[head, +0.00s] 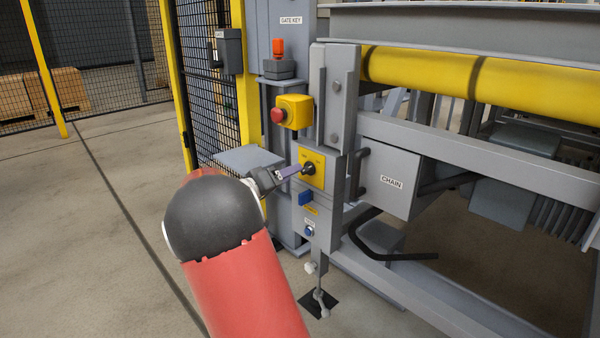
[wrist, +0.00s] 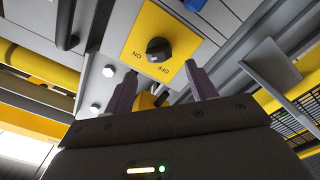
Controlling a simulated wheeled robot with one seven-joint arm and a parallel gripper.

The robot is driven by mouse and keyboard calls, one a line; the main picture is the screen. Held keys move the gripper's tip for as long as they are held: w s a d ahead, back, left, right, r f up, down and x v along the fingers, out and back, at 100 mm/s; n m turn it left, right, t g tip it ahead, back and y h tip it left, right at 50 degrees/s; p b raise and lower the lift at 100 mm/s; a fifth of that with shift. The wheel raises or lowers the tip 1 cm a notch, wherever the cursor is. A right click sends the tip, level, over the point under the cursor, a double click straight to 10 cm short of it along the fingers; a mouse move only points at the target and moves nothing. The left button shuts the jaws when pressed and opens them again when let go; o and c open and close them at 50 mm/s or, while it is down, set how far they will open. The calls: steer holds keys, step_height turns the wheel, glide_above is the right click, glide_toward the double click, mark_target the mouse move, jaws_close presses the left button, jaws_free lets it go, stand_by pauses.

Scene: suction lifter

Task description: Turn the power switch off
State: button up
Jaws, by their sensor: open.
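The power switch is a black rotary knob (wrist: 158,49) on a yellow plate (wrist: 190,32) with the words ON and OFF, which look upside down in the wrist view. In the head view the knob (head: 309,168) sits on the yellow plate (head: 318,183) on the grey post. My gripper (wrist: 160,82) is open, its two purple-grey fingers apart and pointing toward the plate. The knob lies beyond and between the fingertips in the wrist view; I cannot tell whether they touch it. My gripper (head: 297,171) also shows left of the knob in the head view.
A red emergency button (head: 278,115) on a yellow box is above the switch. A blue switch (head: 305,198) and a round blue button (head: 309,230) are below. A grey shelf (head: 248,159) is to the left.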

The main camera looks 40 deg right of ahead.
mark_target(307, 169)
steer(key=d, duration=0.5)
steer(key=shift+w, duration=0.15)
steer(key=c, duration=1)
steer(key=shift+o, duration=0.2)
